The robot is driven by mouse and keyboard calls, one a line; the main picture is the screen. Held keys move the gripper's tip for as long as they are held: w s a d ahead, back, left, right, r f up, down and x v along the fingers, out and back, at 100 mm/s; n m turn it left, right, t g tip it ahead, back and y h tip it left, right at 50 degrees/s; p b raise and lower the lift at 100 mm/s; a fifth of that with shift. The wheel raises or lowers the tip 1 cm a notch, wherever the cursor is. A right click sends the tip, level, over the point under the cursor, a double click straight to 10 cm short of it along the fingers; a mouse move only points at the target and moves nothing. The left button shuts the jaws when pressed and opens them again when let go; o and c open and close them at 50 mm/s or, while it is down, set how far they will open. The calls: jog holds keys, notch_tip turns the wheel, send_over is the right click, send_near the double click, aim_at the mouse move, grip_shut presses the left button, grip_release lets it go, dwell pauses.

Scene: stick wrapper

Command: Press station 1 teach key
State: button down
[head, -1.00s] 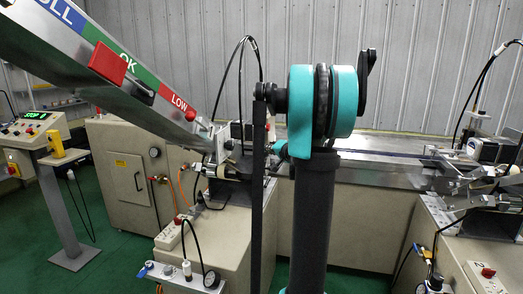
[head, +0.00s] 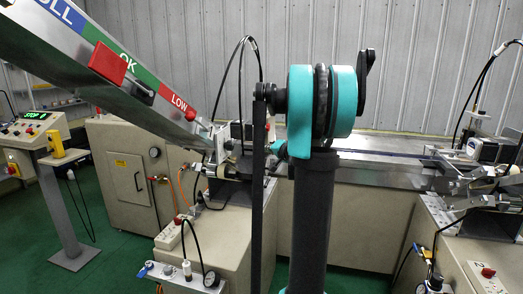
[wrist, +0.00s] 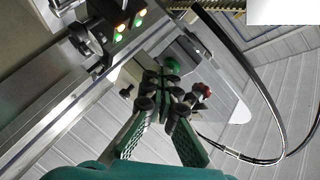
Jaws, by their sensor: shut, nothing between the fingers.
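In the wrist view my gripper (wrist: 163,84) is shut and empty, its dark fingers together in front of a station's hardware. A green round part (wrist: 173,66) lies just beyond the fingertips, and a red knob (wrist: 203,89) sits to their right. A dark unit with lit green and orange lamps (wrist: 121,27) is at the upper left, apart from the fingers. I cannot tell which part is the teach key. In the head view the left station (head: 222,143) stands behind my arm, which hides part of it and most of the gripper.
A sloping metal gauge (head: 142,90) marked OK and LOW crosses the upper left. A looped black cable (wrist: 272,120) hangs right of the gripper in the wrist view. The conveyor (head: 385,150) runs right to another station (head: 487,150). A control pedestal (head: 60,190) stands at left.

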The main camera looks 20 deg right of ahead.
jog(key=shift+d, duration=0.1)
jog(key=shift+s+d, duration=0.5)
jog(key=shift+d, duration=0.1)
jog(key=shift+d, duration=0.1)
jog(key=shift+s+d, duration=0.7)
jog(key=shift+d, duration=0.3)
jog(key=shift+s+d, duration=0.7)
jog(key=shift+d, duration=0.25)
